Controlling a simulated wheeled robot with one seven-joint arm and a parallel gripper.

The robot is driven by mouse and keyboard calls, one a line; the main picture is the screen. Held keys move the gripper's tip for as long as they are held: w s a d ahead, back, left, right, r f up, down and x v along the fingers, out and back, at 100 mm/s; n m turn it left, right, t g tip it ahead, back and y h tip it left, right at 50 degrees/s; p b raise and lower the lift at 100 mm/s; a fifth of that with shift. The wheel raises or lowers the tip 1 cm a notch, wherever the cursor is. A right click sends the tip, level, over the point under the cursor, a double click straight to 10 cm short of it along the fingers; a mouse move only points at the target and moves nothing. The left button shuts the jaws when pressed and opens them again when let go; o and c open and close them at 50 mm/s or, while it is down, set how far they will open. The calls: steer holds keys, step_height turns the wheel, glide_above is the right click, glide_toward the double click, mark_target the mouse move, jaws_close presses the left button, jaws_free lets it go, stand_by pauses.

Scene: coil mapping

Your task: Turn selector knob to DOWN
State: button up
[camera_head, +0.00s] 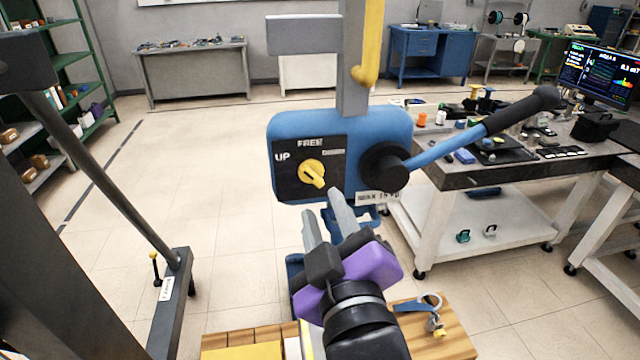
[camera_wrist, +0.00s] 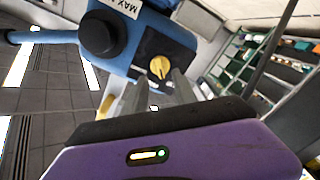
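The yellow selector knob (camera_head: 312,173) sits on a black plate on the front of a blue housing (camera_head: 394,124). The plate reads UP at the left and FREE at the top; a small label at the right is too small to read. The knob's grip slants from upper left to lower right; which label it marks I cannot tell. My gripper (camera_head: 321,202) is just below and in front of the knob, its two grey fingers apart with nothing between them. In the wrist view the knob (camera_wrist: 159,67) shows just beyond the fingertips, apparently not gripped.
A blue lever with a black handle (camera_head: 522,110) reaches up and right from the black hub (camera_head: 385,166). A grey post with a yellow hook (camera_head: 364,76) rises above the housing. A workbench (camera_head: 440,172) stands at the right. Open floor lies to the left.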

mark_target(314, 180)
steer(key=p+x, duration=0.1)
steer(key=x, duration=0.5)
steer(key=shift+w, duration=0.1)
jaws_close()
